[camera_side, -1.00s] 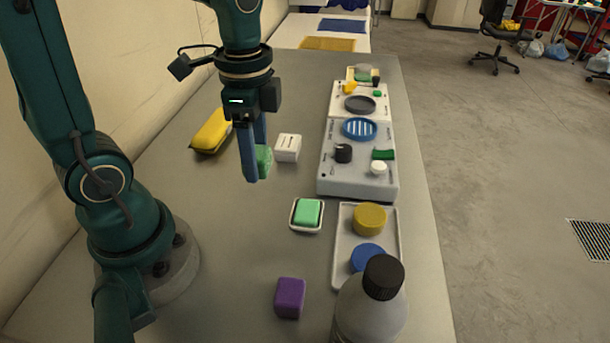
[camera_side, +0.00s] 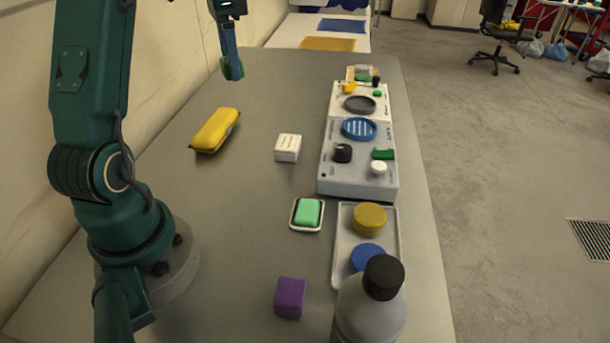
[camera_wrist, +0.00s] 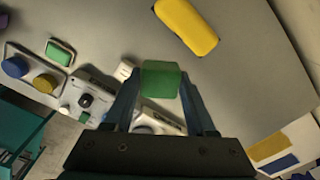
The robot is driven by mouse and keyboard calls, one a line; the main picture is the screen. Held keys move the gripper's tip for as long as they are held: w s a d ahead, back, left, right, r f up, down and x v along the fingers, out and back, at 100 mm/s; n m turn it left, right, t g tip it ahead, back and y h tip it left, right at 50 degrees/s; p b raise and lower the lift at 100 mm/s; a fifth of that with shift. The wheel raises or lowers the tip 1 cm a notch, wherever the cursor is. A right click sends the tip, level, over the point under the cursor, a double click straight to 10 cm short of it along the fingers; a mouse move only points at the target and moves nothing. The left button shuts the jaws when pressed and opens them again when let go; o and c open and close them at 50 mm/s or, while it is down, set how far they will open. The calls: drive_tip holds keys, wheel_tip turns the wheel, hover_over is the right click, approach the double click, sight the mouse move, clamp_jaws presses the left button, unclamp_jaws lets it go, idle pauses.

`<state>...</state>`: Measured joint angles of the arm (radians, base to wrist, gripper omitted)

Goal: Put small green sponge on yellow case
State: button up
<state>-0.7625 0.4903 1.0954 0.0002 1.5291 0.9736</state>
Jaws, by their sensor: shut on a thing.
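In the wrist view the green sponge (camera_wrist: 160,80) sits between the two blue fingertips (camera_wrist: 160,88). The yellow case (camera_side: 215,131) lies closed on the table near the wall, below the gripper in the side view. It also shows at the top of the wrist view (camera_wrist: 188,26), apart from the sponge.
A white box (camera_side: 288,148) stands right of the case. A grey device (camera_side: 347,184) with knobs and a blue disc lies further right. A light green block (camera_side: 308,212) sits in a small white dish. A purple block (camera_side: 290,297) and a bottle (camera_side: 370,312) are nearer. Table around the case is clear.

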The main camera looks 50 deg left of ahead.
drive_tip(key=s+a+f+n, duration=0.2)
drive_tip(key=s+a+f, duration=0.1)
drive_tip(key=a, duration=0.4)
hover_over(215, 122)
wheel_tip(215, 122, down, 5)
drive_tip(key=shift+a+r, duration=0.1)
drive_tip(key=shift+f, duration=2.25)
drive_tip(key=shift+f, duration=0.1)
drive_tip(key=o, duration=1.3)
